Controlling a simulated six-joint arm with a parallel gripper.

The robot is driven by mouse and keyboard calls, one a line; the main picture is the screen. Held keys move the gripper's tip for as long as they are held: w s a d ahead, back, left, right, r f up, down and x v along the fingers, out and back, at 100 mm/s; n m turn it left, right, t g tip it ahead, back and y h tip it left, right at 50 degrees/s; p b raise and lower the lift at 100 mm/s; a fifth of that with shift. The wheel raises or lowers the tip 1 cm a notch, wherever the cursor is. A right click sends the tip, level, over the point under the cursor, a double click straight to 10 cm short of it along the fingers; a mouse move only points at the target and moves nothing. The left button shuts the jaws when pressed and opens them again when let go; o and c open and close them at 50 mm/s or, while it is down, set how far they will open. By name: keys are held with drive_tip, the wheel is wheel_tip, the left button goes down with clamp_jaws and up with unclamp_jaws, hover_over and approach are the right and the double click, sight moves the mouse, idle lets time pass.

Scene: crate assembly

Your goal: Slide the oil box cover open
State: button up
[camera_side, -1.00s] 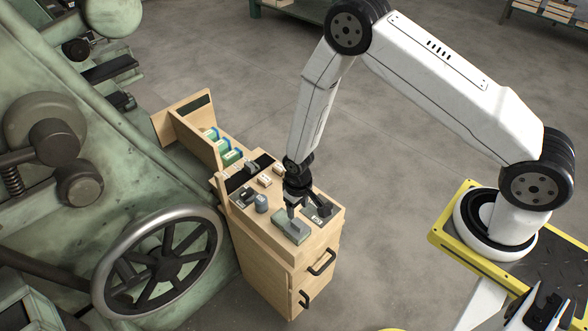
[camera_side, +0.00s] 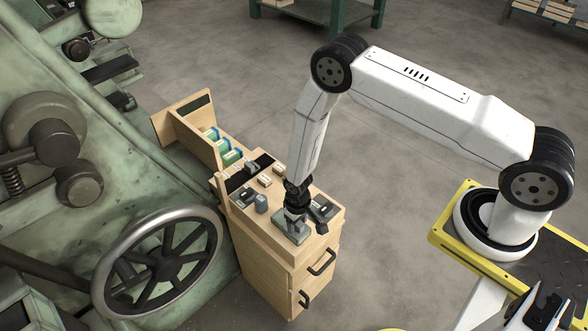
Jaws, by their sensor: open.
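A small grey-green box (camera_side: 287,231), which I take to be the oil box, lies on top of the wooden cabinet (camera_side: 262,250) near its front edge. My gripper (camera_side: 294,220) is open and points down right over this box, its fingers low at the box's top. The gripper hides much of the box, including its cover. I cannot tell whether the fingers touch it.
A dark tray with parts (camera_side: 322,209) lies close to the right of my gripper. A small blue-grey item (camera_side: 261,203) and a dark block (camera_side: 244,196) stand to the left. A large green machine with a handwheel (camera_side: 203,223) is left of the cabinet.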

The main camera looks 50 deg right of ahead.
drive_tip(key=shift+f, duration=0.1)
clamp_jaws()
idle(1.4)
